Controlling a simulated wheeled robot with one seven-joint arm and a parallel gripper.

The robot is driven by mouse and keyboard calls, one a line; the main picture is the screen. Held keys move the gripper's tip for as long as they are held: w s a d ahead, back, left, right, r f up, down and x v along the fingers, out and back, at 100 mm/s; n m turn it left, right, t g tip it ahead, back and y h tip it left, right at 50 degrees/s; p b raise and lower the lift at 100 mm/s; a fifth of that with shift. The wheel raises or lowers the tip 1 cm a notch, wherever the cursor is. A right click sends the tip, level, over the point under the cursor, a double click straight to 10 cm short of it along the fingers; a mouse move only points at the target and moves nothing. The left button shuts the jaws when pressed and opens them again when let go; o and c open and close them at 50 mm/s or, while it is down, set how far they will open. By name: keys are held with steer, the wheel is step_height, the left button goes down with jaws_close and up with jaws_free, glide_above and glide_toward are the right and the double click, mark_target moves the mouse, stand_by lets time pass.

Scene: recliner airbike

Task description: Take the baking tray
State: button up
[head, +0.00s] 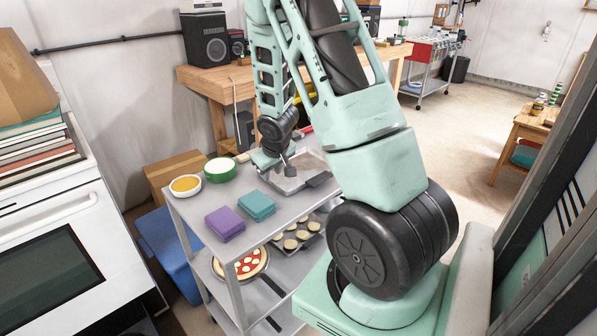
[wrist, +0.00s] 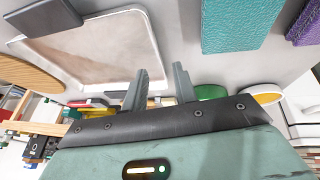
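A shallow grey metal baking tray (head: 309,164) with dark grips lies on the top shelf of the grey cart (head: 187,214). In the wrist view the tray (wrist: 105,50) shows a pale rim, a brownish inside and a dark grip (wrist: 43,18) at its corner. My gripper (head: 287,169) is over the tray's near left part in the head view, and my arm hides some of that area. In the wrist view my gripper (wrist: 160,82) is open, with nothing seen between its fingers. Contact with the tray cannot be told. Another tray (head: 296,237) with several round pieces sits on the shelf below.
Teal (head: 257,205) and purple (head: 225,223) blocks lie on the top shelf, left of the tray. An orange-filled bowl (head: 186,185) and a green-rimmed bowl (head: 220,169) stand behind them. A pizza (head: 241,264) is on the lower shelf. A white oven (head: 55,240) stands left.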

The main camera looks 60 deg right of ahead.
mark_target(273, 188)
steer(key=x, duration=0.4)
steer(key=shift+s+f, duration=0.15)
jaws_close()
